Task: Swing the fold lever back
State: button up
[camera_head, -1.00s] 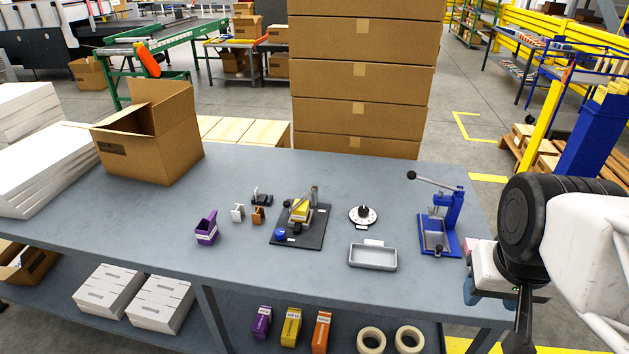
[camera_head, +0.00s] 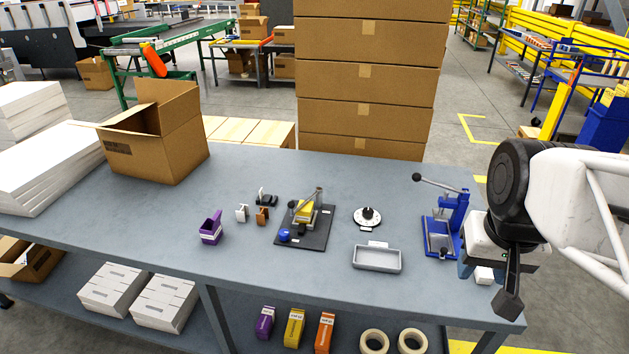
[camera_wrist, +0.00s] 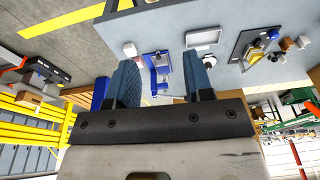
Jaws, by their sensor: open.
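A blue press (camera_head: 441,228) stands at the right of the grey table. A long thin lever (camera_head: 437,184) with a black knob reaches from its top to the upper left. A second short lever (camera_head: 318,193) stands tilted on a black plate fixture (camera_head: 318,236) with a yellow block. I cannot tell which is the fold lever. My gripper (camera_head: 472,270) is beside the press at its right, partly hidden by my arm. In the wrist view its two blue fingers (camera_wrist: 160,82) are apart and empty, with the press (camera_wrist: 156,62) seen beyond the gap.
A grey tray (camera_head: 377,259), a round dial (camera_head: 367,216) and a purple holder (camera_head: 211,228) stand on the table. A small white block (camera_head: 484,275) is near the right end. An open carton (camera_head: 160,140) stands at left.

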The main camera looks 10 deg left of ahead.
jog(key=w+a+r+g, duration=0.1)
jog(key=w+a, duration=0.3)
jog(key=w, duration=0.3)
jog(key=w+a+g, duration=0.1)
jog(key=w+a, duration=0.2)
jog(key=w, duration=0.4)
jog(key=g, duration=0.5)
send_near(291, 205)
notch_tip(291, 205, down, 4)
jog(key=shift+a+r, duration=0.15)
jog(key=shift+s, duration=0.1)
jog(key=shift+x, duration=3.9)
grip_shut()
